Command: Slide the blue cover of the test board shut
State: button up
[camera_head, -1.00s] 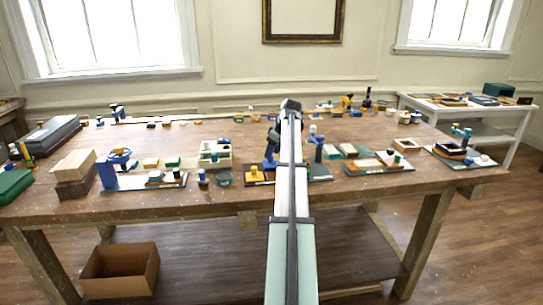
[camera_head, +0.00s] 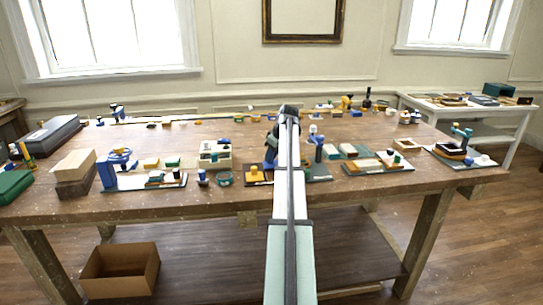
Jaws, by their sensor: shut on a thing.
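My gripper (camera_head: 270,164) is small and dark in the head view, low over the front middle of the table. It is at a board with a brown base and a yellow block (camera_head: 256,171). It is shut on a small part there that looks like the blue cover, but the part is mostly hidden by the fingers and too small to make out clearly. My arm crosses the picture and hides the board's right side. I cannot tell how far along its track the cover stands.
A green ring (camera_head: 224,179) and a small blue knob piece (camera_head: 202,178) stand left of the board. A cream box (camera_head: 215,154) is behind them. Right of my arm are a dark blue post (camera_head: 318,150) and a board with blocks (camera_head: 378,166). The table's front strip is mostly clear.

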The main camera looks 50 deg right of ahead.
grip_shut()
jog(key=s+a, duration=0.6)
jog(key=shift+s+a, duration=0.15)
jog(key=shift+a, duration=0.05)
jog(key=o, duration=0.7)
grip_release()
jog(key=v, duration=1.4)
jog(key=shift+f, duration=0.1)
